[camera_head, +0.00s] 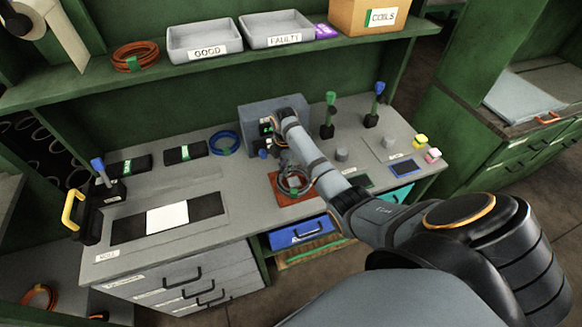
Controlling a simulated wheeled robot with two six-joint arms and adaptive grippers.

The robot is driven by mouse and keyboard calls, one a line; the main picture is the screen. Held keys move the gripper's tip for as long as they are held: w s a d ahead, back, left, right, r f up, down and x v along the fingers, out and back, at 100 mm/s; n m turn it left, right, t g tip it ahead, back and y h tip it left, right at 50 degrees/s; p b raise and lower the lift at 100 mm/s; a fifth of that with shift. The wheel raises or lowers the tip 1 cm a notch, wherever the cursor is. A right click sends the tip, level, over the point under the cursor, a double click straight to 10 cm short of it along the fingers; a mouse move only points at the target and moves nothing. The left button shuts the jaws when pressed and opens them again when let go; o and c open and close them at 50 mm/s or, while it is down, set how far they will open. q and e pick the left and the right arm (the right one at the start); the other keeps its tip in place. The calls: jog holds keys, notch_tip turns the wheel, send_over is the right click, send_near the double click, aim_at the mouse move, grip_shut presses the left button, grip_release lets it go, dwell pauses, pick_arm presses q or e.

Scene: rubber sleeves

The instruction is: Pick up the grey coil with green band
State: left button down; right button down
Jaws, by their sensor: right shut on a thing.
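A grey coil (295,187) is at the reddish-brown mat (289,199) near the bench's front edge. Its green band cannot be made out clearly. My right arm reaches in from the lower right and bends down at the wrist. My right gripper (284,168) points down at the coil and is shut on it. The forearm hides part of the mat and the coil's right side. Whether the coil touches the mat or is slightly lifted cannot be told. My left gripper is out of view.
A grey box with displays (262,115) stands behind the coil. A blue coil (224,142) lies to the left. Green-topped (329,115) and blue-topped (376,105) levers stand at the right. Trays labelled GOOD (205,43) and FAULTY (277,28) sit on the shelf. An open blue drawer (301,233) juts out below.

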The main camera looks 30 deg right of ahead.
jog(key=shift+r, duration=0.1)
jog(key=shift+w+r, duration=0.1)
jog(key=shift+r, duration=0.1)
notch_tip(320, 180, up, 2)
jog(key=shift+r+b, duration=0.2)
jog(key=shift+b, duration=0.4)
jog(key=s+d+r+p, duration=0.1)
jog(key=s+d+r, duration=0.2)
jog(key=s+r, duration=0.7)
jog(key=shift+s+d+p, duration=0.3)
jog(key=shift+s+d, duration=0.1)
jog(key=shift+s, duration=1.4)
